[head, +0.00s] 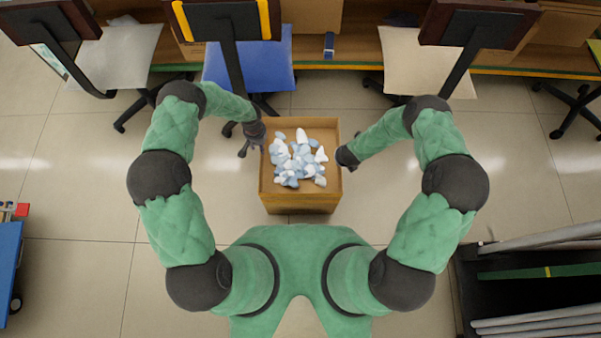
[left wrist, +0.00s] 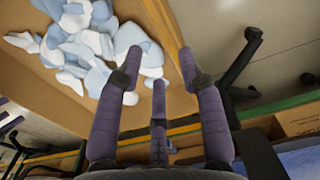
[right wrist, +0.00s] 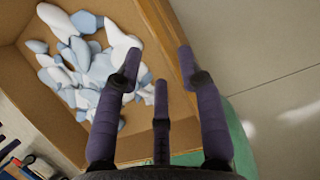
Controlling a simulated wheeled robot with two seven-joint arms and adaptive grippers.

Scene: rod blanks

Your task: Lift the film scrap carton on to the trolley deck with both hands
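The film scrap carton (head: 300,202) is an open brown box in the middle of the head view, filled with white and pale blue scraps (head: 298,160). It looks upright. My left gripper (head: 252,148) is at its left wall. In the left wrist view my left gripper (left wrist: 160,65) has its fingers spread, with the carton wall (left wrist: 160,30) running between them. My right gripper (head: 346,158) is at the right wall. In the right wrist view my right gripper (right wrist: 158,65) is also spread astride the carton wall (right wrist: 165,40). A blue trolley deck (head: 8,262) shows at the far left edge.
Office chairs with white (head: 120,52) and blue (head: 262,62) seats stand along a wooden bench at the back. A dark rack with grey rods (head: 545,235) stands at the lower right. Tiled floor (head: 75,180) between carton and trolley is clear.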

